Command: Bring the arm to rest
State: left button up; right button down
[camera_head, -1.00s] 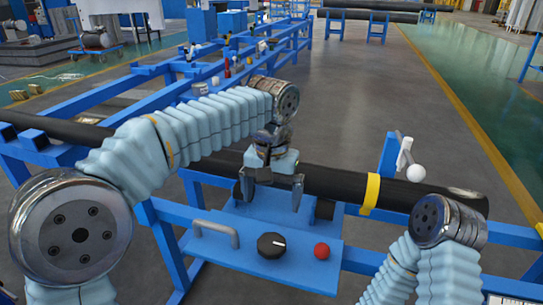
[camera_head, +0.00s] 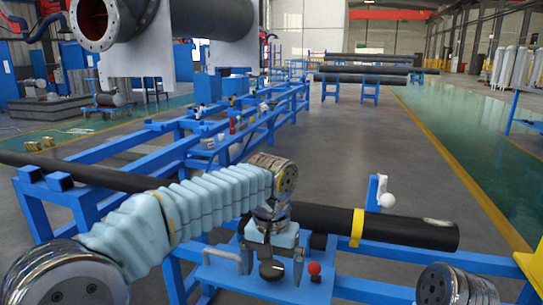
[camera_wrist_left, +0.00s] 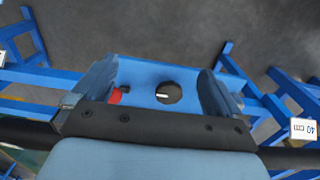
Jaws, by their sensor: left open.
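My left gripper (camera_head: 270,268) shows in the head view, pointing down over a blue control panel (camera_head: 222,277) in front of a long black pipe. Its jaws are open and empty. The left wrist view shows its two fingers (camera_wrist_left: 155,92) spread apart, with the panel's black knob (camera_wrist_left: 169,92) between them and a red button (camera_wrist_left: 116,95) beside the left finger. In the head view the red button (camera_head: 314,268) stands right of the gripper. Part of my right arm (camera_head: 447,285) shows at the bottom right; its gripper is out of view.
A black pipe (camera_head: 405,229) with a yellow band (camera_head: 357,226) lies behind the panel on a blue frame. A grey handle (camera_head: 221,254) stands on the panel's left. A large flanged pipe (camera_head: 215,20) is at the upper left. Grey floor (camera_head: 365,140) is open beyond.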

pick_arm(q)
jog(key=a+f+n+g+h, duration=0.1)
jog(key=a+f, duration=0.1)
jog(key=f, duration=1.2)
jog(key=a+f+h, duration=0.2)
jog(key=f, duration=1.2)
jog(key=s+a+f+n, duration=0.2)
jog(key=s+a+f, duration=0.1)
jog(key=s+f, duration=0.5)
jog(key=s+a+f+n+t+h, duration=0.1)
jog(key=s+a+f, duration=0.3)
jog(key=s+f, duration=0.4)
jog(key=shift+s+f+n+t, duration=0.2)
jog(key=shift+s+n+t, duration=0.1)
jog(key=shift+s+n, duration=0.25)
jog(key=shift+w, duration=0.1)
